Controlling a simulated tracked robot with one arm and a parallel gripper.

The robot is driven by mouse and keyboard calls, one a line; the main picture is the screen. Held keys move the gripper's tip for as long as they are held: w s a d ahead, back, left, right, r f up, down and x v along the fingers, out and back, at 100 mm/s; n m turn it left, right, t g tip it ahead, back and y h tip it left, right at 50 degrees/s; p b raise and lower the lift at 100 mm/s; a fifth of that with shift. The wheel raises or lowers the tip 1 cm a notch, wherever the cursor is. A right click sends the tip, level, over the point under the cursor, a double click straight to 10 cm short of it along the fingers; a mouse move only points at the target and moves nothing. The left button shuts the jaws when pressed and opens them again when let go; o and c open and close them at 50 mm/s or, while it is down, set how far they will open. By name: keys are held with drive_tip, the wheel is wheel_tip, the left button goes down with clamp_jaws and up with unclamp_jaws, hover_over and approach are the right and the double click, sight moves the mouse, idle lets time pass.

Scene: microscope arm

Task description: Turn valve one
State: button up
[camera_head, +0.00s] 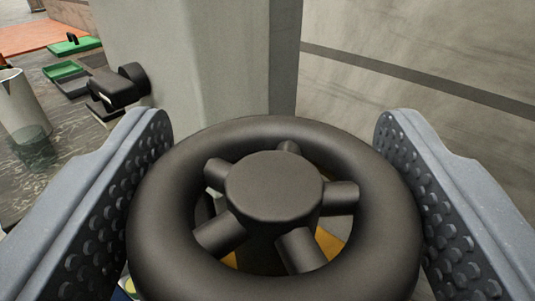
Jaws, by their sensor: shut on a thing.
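A dark grey valve handwheel (275,280) fills the lower middle of the head camera view. It has a thick round rim, several spokes and a raised central hub (274,186). I cannot see a label that tells which valve it is. My gripper (272,190) has one studded finger on the left side of the rim and one on the right. It is shut on the wheel across its width. The stem under the hub is mostly hidden, and a yellow-orange surface shows between the spokes.
A pale grey column (190,60) stands right behind the wheel. At the left, a dark marbled surface (60,165) holds a black device (117,88), green trays (68,70) and a light cylindrical vessel (20,105). A grey wall (430,50) with a dark stripe is at the right.

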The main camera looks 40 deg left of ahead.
drive_tip(key=shift+d+f, duration=0.1)
drive_tip(key=shift+d, duration=0.15)
drive_tip(key=o, duration=1)
drive_tip(key=shift+a, duration=0.1)
drive_tip(key=b+v, duration=0.2)
drive_tip(key=v, duration=1.2)
drive_tip(key=shift+b, duration=0.35)
drive_tip(key=shift+w, duration=0.1)
